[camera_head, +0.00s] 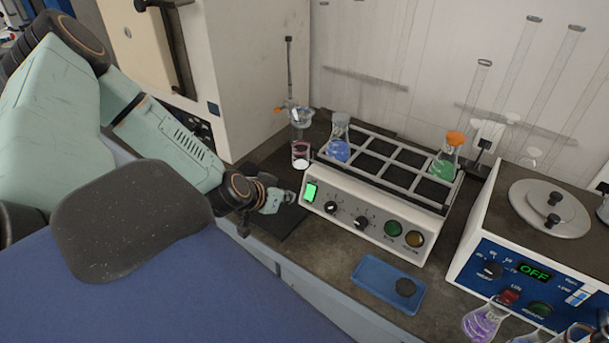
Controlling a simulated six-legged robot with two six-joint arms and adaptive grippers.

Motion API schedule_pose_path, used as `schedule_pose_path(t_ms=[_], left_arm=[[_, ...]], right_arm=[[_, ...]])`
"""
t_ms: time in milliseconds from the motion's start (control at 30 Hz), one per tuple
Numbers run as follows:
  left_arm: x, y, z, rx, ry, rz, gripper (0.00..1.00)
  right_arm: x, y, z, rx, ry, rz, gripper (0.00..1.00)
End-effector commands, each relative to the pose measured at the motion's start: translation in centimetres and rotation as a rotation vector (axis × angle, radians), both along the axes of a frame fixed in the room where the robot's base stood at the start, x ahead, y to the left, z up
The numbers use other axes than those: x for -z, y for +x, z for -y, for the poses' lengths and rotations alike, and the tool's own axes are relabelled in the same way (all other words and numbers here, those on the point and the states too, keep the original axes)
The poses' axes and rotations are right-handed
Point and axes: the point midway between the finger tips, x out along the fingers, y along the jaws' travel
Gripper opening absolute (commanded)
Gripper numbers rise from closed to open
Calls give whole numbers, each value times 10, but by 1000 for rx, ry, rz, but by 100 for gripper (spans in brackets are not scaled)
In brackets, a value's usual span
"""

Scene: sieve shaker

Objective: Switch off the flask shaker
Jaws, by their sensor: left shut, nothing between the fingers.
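The flask shaker (360,227) stands on the bench in the middle of the view, a white box with a metal rack on top. Its rack holds a flask of blue liquid (339,149) at the left and an orange-capped flask of green liquid (443,167) at the right. A green lit switch (310,192) sits at the left end of its front panel, beside two black knobs and a green and an amber round button. My left gripper (288,197) is shut and empty, just left of the lit switch; contact cannot be told. My right gripper is not in view.
A blue tray (374,297) with a black round piece lies in front of the shaker. A blue-fronted device (520,275) showing OFF stands at the right, with flasks before it. A burette stand (290,75) and glassware rise behind my left gripper.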

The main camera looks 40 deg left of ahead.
Motion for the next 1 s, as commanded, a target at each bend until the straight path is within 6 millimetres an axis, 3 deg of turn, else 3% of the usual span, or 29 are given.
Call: schedule_pose_path(t_ms=[33,700,1000], left_arm=[[7,4,0,1,2,1,0],[50,54,-6,2,4,1,0],[65,74,-8,1,2,1,0]], right_arm=[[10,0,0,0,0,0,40],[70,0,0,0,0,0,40],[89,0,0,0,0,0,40]])
